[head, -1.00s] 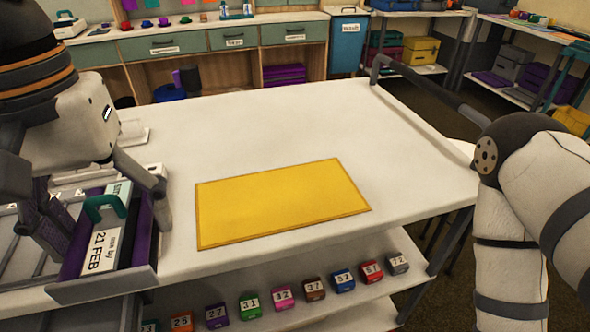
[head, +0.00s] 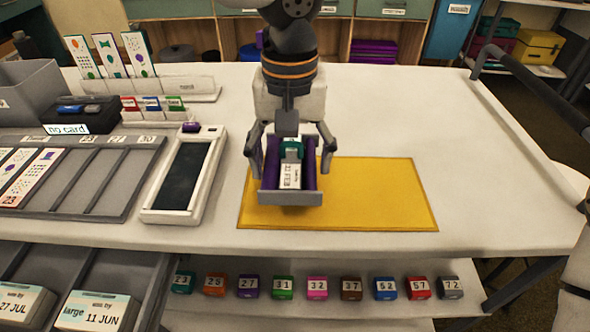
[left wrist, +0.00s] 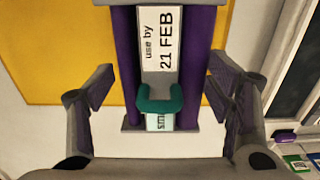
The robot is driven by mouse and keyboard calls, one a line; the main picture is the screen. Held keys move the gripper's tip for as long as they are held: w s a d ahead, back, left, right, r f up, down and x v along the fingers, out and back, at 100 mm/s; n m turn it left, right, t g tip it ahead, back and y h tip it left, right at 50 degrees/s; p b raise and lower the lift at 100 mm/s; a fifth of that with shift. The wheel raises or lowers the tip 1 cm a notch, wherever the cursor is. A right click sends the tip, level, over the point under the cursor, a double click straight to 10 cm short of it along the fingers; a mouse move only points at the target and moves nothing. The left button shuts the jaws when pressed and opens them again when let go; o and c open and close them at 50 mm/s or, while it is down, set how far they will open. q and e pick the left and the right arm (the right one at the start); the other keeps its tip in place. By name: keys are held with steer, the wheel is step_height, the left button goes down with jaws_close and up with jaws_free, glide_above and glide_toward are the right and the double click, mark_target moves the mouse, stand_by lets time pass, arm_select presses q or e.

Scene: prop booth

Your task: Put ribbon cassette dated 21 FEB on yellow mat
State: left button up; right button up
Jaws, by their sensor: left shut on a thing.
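The ribbon cassette (head: 290,177) has a grey and purple body, a green handle and a white label. Its label reads "use by 21 FEB" in the left wrist view (left wrist: 162,40). My left gripper (head: 290,163) is shut on the cassette, one finger on each side. The yellow mat (head: 380,195) lies flat on the white table. The cassette is over the mat's left part in the head view, with its handle end reaching past the mat's far edge. I cannot tell whether its underside touches the mat. My right gripper is out of view.
A white device with a dark screen (head: 184,176) stands left of the mat. A grey rack of cards (head: 75,185) is farther left. More cassettes, 27 JUL (head: 22,305) and 11 JUN (head: 97,312), sit below at the front left. The mat's right part is clear.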

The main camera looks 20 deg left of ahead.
mark_target(292, 175)
arm_select(q)
step_height(292, 175, down, 3)
steer(key=shift+d+f, duration=0.1)
steer(key=shift+f, duration=0.1)
steer(key=o, duration=1.3)
step_height(292, 175, up, 12)
steer(key=shift+r, duration=0.15)
